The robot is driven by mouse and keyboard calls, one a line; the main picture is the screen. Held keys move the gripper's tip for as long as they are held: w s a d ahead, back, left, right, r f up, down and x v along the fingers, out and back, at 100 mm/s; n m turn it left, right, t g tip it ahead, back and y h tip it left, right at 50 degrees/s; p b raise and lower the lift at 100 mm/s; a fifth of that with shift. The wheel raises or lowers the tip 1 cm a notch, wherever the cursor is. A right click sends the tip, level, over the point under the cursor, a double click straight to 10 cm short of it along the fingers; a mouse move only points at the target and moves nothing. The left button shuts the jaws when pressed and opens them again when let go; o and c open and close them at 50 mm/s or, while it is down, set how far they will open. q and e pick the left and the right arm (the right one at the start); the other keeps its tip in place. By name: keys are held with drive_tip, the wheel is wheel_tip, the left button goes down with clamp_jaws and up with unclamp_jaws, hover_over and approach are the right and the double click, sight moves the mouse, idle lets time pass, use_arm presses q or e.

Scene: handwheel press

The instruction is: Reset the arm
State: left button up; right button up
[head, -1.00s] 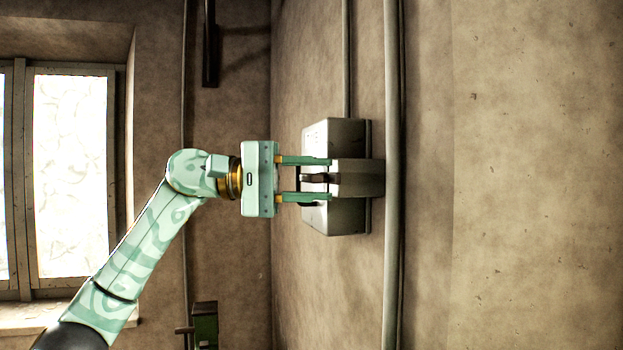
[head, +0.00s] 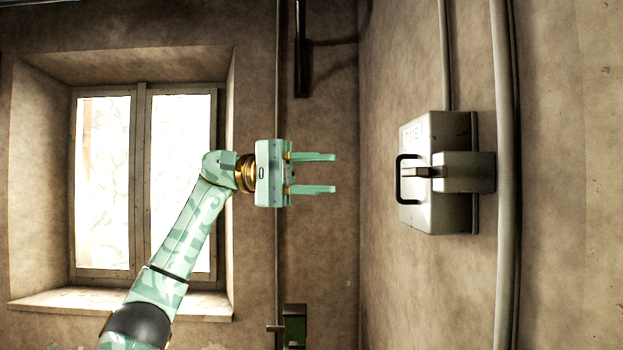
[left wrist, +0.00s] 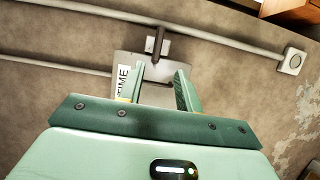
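My left gripper (head: 318,173) is open and empty in the head view, its two fingers pointing right, with a clear gap to the grey wall box. The grey box (head: 420,210) is fixed to the wall and carries a dark loop handle (head: 399,180) on its side facing me. In the left wrist view the box (left wrist: 150,68) lies beyond the open fingers (left wrist: 160,86), with part of a label reading "TIME" beside the left finger. My right gripper is in neither view.
A vertical pipe (head: 505,270) runs along the wall just right of the box, and a thinner conduit (head: 445,50) meets the box top. A window (head: 145,180) is at the left. A green object (head: 295,325) stands low in the middle.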

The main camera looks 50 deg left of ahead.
use_arm(q)
drive_tip(key=shift+s+a, duration=0.25)
drive_tip(key=shift+a, duration=0.25)
